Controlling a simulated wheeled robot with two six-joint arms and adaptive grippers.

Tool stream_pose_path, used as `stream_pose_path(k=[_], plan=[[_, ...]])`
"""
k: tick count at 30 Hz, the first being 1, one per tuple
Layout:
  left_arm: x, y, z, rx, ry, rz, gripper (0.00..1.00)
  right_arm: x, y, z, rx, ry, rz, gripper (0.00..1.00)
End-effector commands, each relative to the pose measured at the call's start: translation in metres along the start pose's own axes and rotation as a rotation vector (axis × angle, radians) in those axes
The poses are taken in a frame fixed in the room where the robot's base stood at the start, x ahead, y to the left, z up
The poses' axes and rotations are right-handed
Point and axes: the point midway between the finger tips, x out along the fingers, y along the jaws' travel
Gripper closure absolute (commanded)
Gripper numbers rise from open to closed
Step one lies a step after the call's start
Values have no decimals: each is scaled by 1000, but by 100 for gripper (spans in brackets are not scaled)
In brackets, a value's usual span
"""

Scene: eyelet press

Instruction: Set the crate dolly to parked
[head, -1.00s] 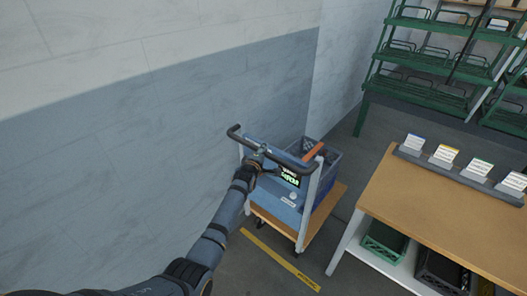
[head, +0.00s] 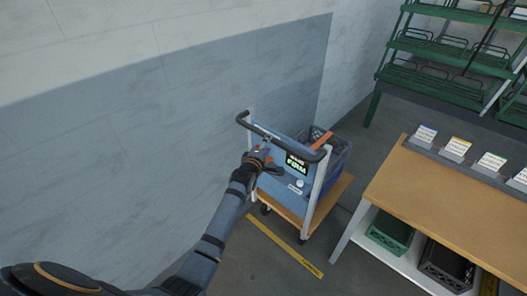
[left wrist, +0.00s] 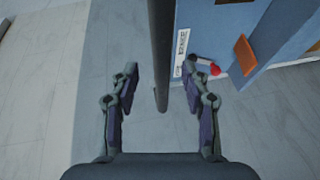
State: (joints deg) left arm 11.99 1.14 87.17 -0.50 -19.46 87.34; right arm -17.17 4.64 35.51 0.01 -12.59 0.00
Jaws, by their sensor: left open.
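The crate dolly (head: 273,186) stands by the wall, with a blue panel, grey posts and a black handlebar (head: 243,119). Its panel has a dark display (head: 298,164) with white and green lettering too small to read surely. My left gripper (head: 266,147) is at the panel, just below the handlebar. In the left wrist view, my left gripper (left wrist: 163,80) is open and empty, and the black bar (left wrist: 161,45) shows between its fingers; contact cannot be told. That view also shows a red knob (left wrist: 215,70) on a short lever beside a white label, and an orange piece (left wrist: 245,55). My right gripper is out of view.
A dark crate (head: 340,152) sits on the dolly's wooden deck (head: 325,205). A wooden-topped bench (head: 440,200) with crates below stands to the right, and green racks (head: 440,60) behind. Yellow floor tape (head: 280,243) runs in front of the dolly.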

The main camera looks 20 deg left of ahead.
Motion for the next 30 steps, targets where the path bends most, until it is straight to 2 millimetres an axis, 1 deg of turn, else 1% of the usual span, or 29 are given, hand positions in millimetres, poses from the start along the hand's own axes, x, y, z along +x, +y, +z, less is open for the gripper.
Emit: stream_pose_path(k=[1,3,6,9,23,24,26,28,29,30], plan=[[-12,-2,0,0,0,-2,53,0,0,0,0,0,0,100],[-24,-1,0,0,0,-1,53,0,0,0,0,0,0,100],[-38,-1,0,0,0,-1,53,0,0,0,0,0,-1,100],[-46,0,0,0,0,0,53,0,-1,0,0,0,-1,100],[-48,0,0,0,0,-1,53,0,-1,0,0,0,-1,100],[-47,-3,0,5,-1,-6,53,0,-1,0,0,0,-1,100],[-47,-16,1,28,-2,-28,53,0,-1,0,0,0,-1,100],[-47,-50,2,91,-8,-84,53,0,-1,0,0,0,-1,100],[-48,-71,2,130,-14,-119,53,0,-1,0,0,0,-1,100],[-51,-103,3,193,-25,-172,53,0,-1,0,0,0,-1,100]])
